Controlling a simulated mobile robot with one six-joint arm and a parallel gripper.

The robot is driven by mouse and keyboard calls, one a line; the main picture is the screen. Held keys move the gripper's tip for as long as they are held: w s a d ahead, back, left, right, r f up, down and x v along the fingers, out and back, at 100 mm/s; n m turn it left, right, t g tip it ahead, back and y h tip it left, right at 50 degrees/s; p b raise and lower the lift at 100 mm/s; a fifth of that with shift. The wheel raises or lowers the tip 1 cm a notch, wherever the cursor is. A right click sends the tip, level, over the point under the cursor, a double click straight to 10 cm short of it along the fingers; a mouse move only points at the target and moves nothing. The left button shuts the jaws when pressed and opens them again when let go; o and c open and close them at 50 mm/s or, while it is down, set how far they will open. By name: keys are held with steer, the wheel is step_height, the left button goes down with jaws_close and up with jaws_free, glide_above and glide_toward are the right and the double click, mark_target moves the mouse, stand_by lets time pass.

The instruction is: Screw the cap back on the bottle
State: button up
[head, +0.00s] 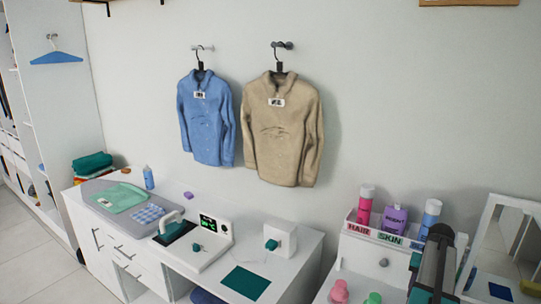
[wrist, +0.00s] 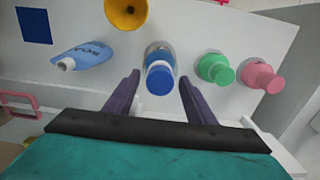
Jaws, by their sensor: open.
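In the wrist view, a light blue bottle (wrist: 84,55) with lettering lies on its side at the left. Its pale neck points to the lower left and shows no cap. A blue cap-like piece (wrist: 159,78) with a paler rim behind it is at the middle. My gripper (wrist: 158,76) is open, with one dark finger on each side of this blue piece. Gaps show on both sides, so the fingers do not appear to touch it. In the head view my arm is at the lower right and the gripper's fingertips are hidden.
Green (wrist: 215,68) and pink (wrist: 262,77) knob-like pieces stand to the right of the blue one. A yellow-orange round dish (wrist: 126,12) and a dark blue square (wrist: 35,25) lie farther off. A white caddy (head: 353,229) with upright bottles stands behind.

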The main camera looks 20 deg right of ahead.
stand_by(0.6)
steer(key=c, duration=1.1)
steer(key=m, duration=0.4)
steer(key=shift+m, duration=0.4)
steer(key=m, duration=0.4)
steer(key=shift+p, duration=0.35)
steer(key=m, duration=0.4)
steer(key=shift+m, duration=2.2)
